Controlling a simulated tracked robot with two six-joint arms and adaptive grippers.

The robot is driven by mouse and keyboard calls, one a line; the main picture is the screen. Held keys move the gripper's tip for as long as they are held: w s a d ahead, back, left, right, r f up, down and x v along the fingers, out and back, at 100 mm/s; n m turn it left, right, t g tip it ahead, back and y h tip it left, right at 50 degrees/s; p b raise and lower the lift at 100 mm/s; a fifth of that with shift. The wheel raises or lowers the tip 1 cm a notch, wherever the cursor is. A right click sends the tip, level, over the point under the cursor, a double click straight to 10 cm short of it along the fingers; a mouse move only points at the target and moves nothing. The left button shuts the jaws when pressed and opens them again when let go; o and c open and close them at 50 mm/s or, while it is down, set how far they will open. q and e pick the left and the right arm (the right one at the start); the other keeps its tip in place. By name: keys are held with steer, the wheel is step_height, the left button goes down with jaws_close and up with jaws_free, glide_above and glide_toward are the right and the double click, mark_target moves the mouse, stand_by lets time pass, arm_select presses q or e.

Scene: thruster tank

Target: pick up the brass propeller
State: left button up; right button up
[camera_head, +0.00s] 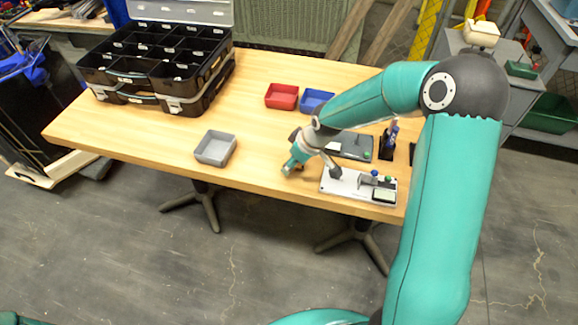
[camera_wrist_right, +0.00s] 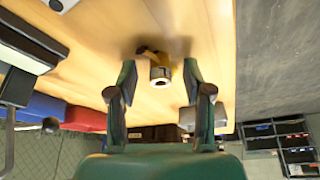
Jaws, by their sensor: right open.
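The brass propeller (camera_wrist_right: 160,72) shows in the right wrist view as a small brass piece with a pale round hub and a dark hole, standing on the wooden table. My right gripper (camera_wrist_right: 158,66) is open, one finger on each side of it in the picture, with visible gaps; I cannot tell how far above the table the fingertips are. In the head view my right gripper (camera_head: 294,167) is low over the table's front part, and I cannot make out the propeller there. My left gripper is not in view.
On the table (camera_head: 262,195) a grey bin (camera_head: 215,148) stands left of my right gripper. A white plate with instruments (camera_head: 350,188) is close on its right. A red bin (camera_head: 281,96), a blue bin (camera_head: 315,100) and a black organizer case (camera_head: 155,60) stand farther back.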

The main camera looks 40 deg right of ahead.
steer(key=shift+w+f, duration=0.1)
steer(key=shift+f, duration=0.1)
jaws_close()
steer(key=shift+r, duration=0.15)
step_height(320, 180, up, 20)
steer(key=shift+p, duration=0.45)
stand_by(0.4)
